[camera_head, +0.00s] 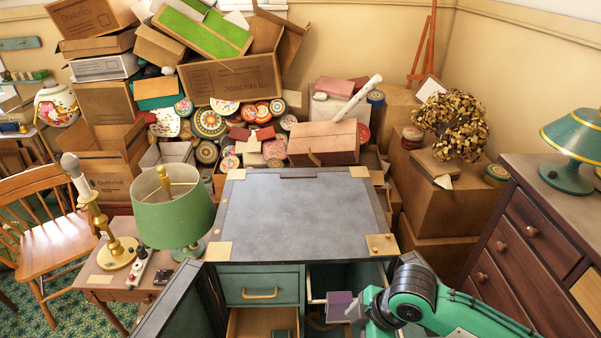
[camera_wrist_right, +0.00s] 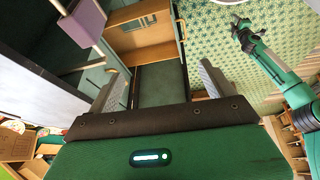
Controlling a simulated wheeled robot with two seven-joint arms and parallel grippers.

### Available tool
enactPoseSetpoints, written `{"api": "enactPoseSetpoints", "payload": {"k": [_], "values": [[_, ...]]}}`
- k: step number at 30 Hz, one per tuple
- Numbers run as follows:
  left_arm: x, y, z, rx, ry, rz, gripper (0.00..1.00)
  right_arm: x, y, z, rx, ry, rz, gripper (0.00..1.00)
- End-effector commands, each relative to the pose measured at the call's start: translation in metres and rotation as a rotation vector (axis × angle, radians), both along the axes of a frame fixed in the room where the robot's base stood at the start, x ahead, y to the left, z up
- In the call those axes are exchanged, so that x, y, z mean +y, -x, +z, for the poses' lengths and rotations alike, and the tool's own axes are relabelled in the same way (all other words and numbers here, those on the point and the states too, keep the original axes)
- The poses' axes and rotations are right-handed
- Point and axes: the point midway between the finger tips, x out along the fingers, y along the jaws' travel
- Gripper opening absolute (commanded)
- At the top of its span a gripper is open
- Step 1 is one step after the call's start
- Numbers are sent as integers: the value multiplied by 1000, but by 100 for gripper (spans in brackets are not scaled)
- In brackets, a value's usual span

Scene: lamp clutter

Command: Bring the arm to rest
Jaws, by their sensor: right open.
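My right arm (camera_head: 420,300) comes into the head view from the lower right and reaches to the open right side of the green desk (camera_head: 235,284). Its gripper also shows in the right wrist view (camera_wrist_right: 163,90), with the two grey fingers wide apart and nothing between them. A purple box (camera_head: 339,306) is just left of this gripper in the head view; it shows at the upper left of the wrist view (camera_wrist_right: 82,22), apart from the fingers. My left gripper (camera_wrist_right: 242,33) shows small at the right of the wrist view; its jaws are too small to judge.
The grey desk top (camera_head: 300,215) is bare. An open wooden drawer (camera_head: 262,322) and a dark door panel (camera_head: 180,305) stick out in front. A green lamp (camera_head: 172,215) stands at left, a dark dresser (camera_head: 540,250) at right. Boxes and tins pile up behind.

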Motion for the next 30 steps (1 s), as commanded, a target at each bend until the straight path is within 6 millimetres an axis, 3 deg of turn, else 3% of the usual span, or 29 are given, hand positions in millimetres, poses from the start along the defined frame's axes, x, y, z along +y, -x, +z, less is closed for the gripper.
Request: {"api": "enactPoseSetpoints", "payload": {"k": [7, 14, 20, 30], "values": [[1, 6, 0, 8, -1, 0, 33, 23, 19, -8, -15, -103, -194, 85], [1, 4, 0, 5, -1, 0, 33, 14, 33, -18, -9, -161, -468, 85], [0, 3, 0, 5, -1, 0, 33, -17, 53, -34, 17, -156, -751, 85], [0, 3, 0, 3, -1, 0, 33, -86, 105, -63, 64, -43, -1161, 85]]}}
